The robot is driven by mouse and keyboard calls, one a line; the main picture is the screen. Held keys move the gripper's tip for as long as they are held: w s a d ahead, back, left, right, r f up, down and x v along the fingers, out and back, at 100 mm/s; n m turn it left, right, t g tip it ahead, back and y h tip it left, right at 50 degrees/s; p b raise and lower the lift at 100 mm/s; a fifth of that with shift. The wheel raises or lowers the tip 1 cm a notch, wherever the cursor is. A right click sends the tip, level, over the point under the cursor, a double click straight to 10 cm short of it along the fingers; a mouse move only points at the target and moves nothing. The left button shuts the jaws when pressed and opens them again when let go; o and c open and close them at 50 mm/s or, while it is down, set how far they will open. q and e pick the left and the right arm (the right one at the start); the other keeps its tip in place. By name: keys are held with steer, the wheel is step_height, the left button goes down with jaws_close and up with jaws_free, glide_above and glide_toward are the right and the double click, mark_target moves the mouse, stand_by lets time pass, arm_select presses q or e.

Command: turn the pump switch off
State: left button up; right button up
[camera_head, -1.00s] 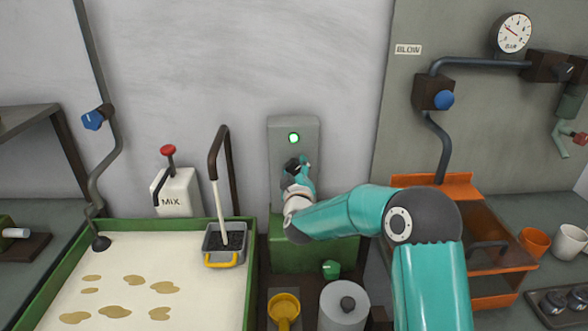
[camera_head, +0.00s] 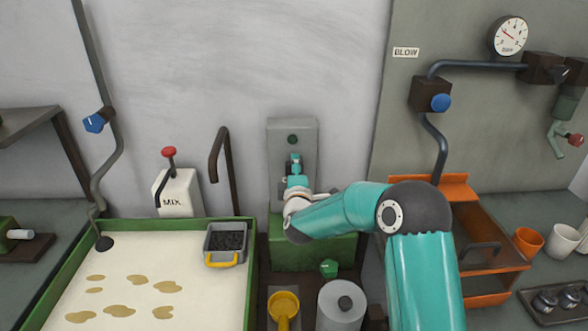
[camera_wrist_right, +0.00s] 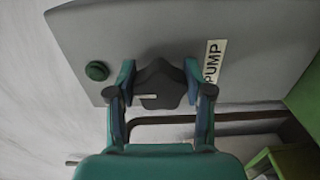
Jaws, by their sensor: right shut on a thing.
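The pump switch is a dark knob (camera_wrist_right: 160,88) on a grey box (camera_head: 307,130) that stands against the wall. A PUMP label (camera_wrist_right: 214,60) is beside it in the right wrist view. My right gripper (camera_head: 295,164) is at the box face, and the right wrist view shows its fingers (camera_wrist_right: 161,82) on both sides of the knob, shut on it. In the head view the gripper mostly hides the knob. The round green lamp (camera_head: 292,139) above it is dark, also in the right wrist view (camera_wrist_right: 97,71). My left gripper is not in view.
The green-rimmed table (camera_head: 52,287) and a white MIX box (camera_head: 177,191) are further left. A yellow scoop (camera_head: 284,304) and grey canister (camera_head: 335,318) are below.

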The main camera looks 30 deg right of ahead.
steer(key=shift+w+a+n, duration=0.1)
steer(key=shift+a+n, duration=0.15)
steer(key=shift+n, duration=0.05)
steer(key=o, duration=1.2)
steer(key=shift+w+f, duration=0.1)
steer(key=shift+d, duration=0.1)
steer(key=v, duration=1.2)
steer(key=shift+d, duration=0.1)
steer(key=shift+f, duration=0.1)
